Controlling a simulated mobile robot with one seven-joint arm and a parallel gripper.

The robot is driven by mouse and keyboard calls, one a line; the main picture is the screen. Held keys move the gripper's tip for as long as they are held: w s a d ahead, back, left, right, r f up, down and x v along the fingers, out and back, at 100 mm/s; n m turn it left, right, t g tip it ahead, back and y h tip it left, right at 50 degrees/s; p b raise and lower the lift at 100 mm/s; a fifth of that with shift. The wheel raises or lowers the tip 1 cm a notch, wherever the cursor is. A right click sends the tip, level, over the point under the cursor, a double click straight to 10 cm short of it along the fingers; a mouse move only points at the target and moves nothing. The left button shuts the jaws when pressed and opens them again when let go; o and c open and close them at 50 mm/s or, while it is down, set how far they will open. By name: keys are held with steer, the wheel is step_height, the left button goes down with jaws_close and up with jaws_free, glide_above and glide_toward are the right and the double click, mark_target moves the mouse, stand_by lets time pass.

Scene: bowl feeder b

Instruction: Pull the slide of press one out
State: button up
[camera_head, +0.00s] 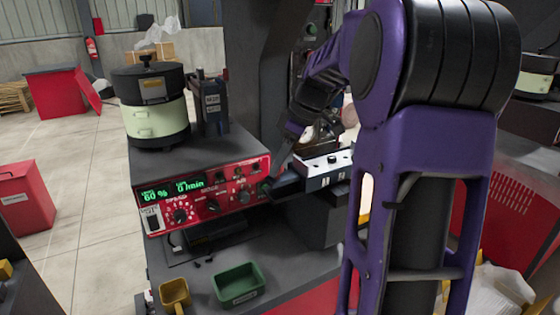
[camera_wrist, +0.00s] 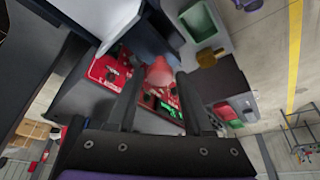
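The press by the red control panel shows a white-topped block (camera_head: 325,171) in the head view, with a dark flat part (camera_head: 287,187) sticking out to its left. I take this dark part to be the slide, but cannot be sure. My gripper (camera_head: 284,156) is just above and left of the block, partly hidden by my arm. In the wrist view my gripper (camera_wrist: 160,78) has its two dark fingers spread apart. A pinkish, blurred shape (camera_wrist: 160,72) shows between the fingertips; I cannot tell whether it is touched. A pale block (camera_wrist: 100,15) lies at the upper left there.
The red control panel (camera_head: 205,195) with green digits is close to the left. A round feeder (camera_head: 152,105) stands behind it. A green bin (camera_head: 239,284) and a yellow scoop-like container (camera_head: 175,295) stand on the lower bench. The floor at left is mostly free.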

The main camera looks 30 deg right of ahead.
jaws_close()
stand_by(1.1)
